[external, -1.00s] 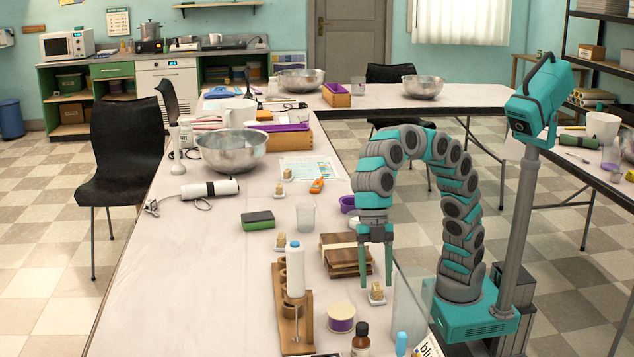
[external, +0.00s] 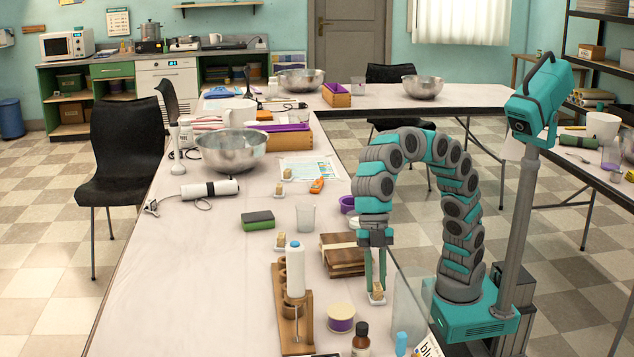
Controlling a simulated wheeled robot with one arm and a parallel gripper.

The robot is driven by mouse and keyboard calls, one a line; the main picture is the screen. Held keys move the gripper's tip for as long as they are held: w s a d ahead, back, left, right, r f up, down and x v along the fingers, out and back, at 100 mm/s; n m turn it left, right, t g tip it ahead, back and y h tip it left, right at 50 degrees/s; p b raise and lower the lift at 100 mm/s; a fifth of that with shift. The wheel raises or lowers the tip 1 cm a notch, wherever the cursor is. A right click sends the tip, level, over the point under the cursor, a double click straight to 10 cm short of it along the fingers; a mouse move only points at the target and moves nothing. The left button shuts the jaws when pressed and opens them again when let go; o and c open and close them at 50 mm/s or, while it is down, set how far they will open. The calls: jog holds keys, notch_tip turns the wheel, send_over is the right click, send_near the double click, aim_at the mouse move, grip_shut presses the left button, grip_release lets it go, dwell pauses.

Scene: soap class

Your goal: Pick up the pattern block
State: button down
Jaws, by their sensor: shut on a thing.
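The pattern block (external: 377,287) appears to be the small tan block at the near right edge of the table, on a small white base (external: 377,299). My gripper (external: 376,281) points straight down with its two fingers closed around the block. The fingers partly cover it. The block is still at table height, and I cannot tell whether it is lifted at all. Similar small tan blocks on white bases stand farther left, one by the green sponge (external: 281,239) and others near the orange tool (external: 287,173).
A stack of brown wooden boards (external: 342,262) lies just left of my gripper. A wooden rack (external: 293,318) with a white bottle, a round purple tub (external: 341,318) and a brown bottle (external: 361,340) stand nearby. A clear container (external: 410,305) is on the right.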

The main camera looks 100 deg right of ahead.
aim_at(378, 284)
dwell(0.4)
jog(key=shift+r, duration=1.6)
jog(key=shift+s+r, duration=0.1)
jog(key=shift+r, duration=0.05)
jog(key=s+d+r+b, duration=0.1)
jog(key=s+d+b, duration=0.1)
jog(key=s+d, duration=0.8)
jog(key=shift+s+r, duration=0.2)
jog(key=shift+s, duration=0.95)
